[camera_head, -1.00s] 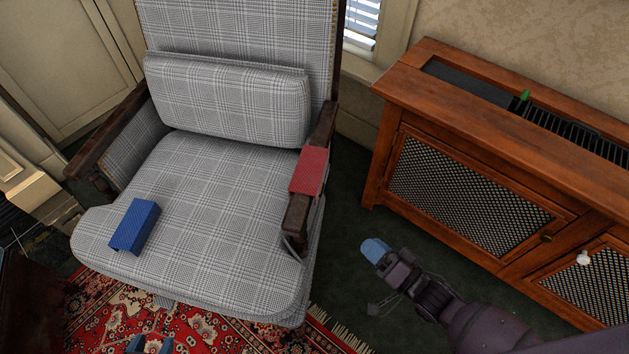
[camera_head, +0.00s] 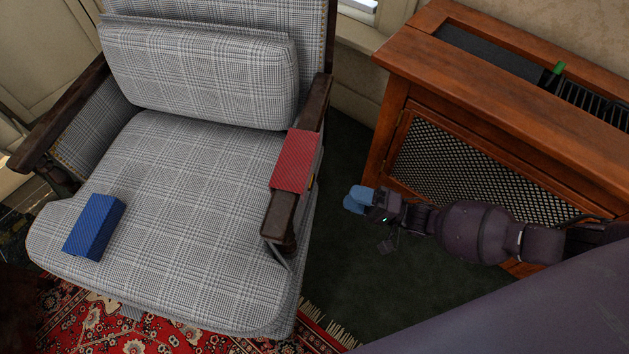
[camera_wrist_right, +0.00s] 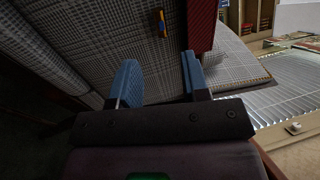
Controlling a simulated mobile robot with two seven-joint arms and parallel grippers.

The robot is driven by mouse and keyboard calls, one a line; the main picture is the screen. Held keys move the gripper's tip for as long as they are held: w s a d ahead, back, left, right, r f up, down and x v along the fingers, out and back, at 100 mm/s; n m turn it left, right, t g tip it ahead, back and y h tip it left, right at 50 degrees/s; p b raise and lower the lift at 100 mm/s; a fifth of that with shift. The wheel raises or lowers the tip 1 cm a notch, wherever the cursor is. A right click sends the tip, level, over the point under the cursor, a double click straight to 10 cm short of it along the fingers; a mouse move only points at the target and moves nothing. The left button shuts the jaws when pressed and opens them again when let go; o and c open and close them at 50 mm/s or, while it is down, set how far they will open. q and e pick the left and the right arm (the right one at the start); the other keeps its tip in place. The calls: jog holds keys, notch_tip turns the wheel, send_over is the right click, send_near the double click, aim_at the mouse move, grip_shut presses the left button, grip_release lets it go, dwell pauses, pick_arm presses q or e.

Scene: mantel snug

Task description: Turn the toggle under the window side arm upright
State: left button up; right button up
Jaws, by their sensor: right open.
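The window side arm (camera_head: 309,110) of the plaid armchair is dark wood with a red cover (camera_head: 296,160) draped over it. The toggle (camera_wrist_right: 162,22) is a small yellow and blue piece on the chair's plaid side. In the wrist view it lies roughly parallel to the edge of the red cover (camera_wrist_right: 200,25). My left gripper is out of view.
A wooden cabinet (camera_head: 390,130) with mesh doors stands close on the right, behind my right arm. A blue box (camera_head: 94,226) lies on the seat. A fringed red rug (camera_head: 120,320) is in front. Dark carpet (camera_head: 340,150) leaves a narrow gap between chair and cabinet.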

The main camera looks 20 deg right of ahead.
jog(key=x, duration=0.9)
jog(key=shift+a, duration=0.25)
jog(key=shift+w+r, duration=0.1)
jog(key=shift+w, duration=0.05)
grip_shut()
